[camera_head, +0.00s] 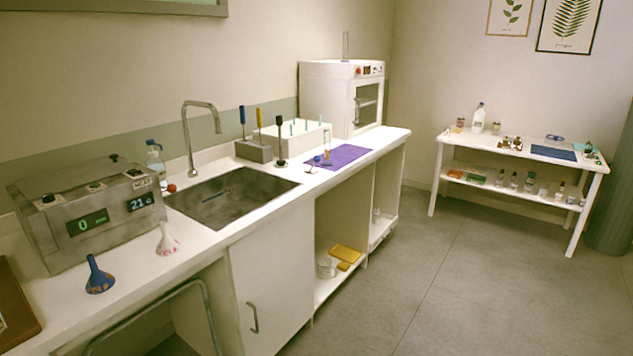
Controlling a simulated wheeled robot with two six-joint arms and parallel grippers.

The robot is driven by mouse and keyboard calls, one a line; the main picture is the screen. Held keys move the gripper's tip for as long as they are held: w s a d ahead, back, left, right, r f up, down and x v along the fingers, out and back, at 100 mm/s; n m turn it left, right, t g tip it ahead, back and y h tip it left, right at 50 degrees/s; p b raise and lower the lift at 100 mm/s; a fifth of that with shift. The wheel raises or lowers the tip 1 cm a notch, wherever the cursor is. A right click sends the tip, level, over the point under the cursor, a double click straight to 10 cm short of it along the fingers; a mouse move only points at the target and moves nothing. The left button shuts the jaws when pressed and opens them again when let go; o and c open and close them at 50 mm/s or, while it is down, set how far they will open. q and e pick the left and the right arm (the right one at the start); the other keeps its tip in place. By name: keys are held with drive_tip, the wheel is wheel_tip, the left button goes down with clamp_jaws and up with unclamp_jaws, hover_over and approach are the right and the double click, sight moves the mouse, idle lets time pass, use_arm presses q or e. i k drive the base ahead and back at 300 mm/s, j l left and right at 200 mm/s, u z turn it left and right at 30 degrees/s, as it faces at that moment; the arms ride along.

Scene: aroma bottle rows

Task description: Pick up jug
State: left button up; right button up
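A white jug-like container (478,117) with a narrow neck stands upright at the back of the far white table (462,142). It is small at this distance, and I cannot make out a handle. A clear bottle with a blue top (155,162) stands on the counter behind the sink, between the metal box and the tap. I cannot tell for sure which of these is the jug. Neither of my grippers shows in the head view.
A long white counter (228,236) with a sink (231,197) runs along the left wall. A metal box with displays (90,212), a blue funnel (99,276) and a white funnel (167,240) stand on it. The grey floor (425,262) between counter and table is clear.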

sight(323, 264)
drive_tip(key=i+l+z, duration=0.35)
drive_tip(key=i, duration=0.25)
drive_tip(key=i+l+z, duration=0.3)
drive_tip(key=i, duration=0.35)
drive_tip(key=i+z, duration=0.35)
drive_tip(key=i, duration=0.3)
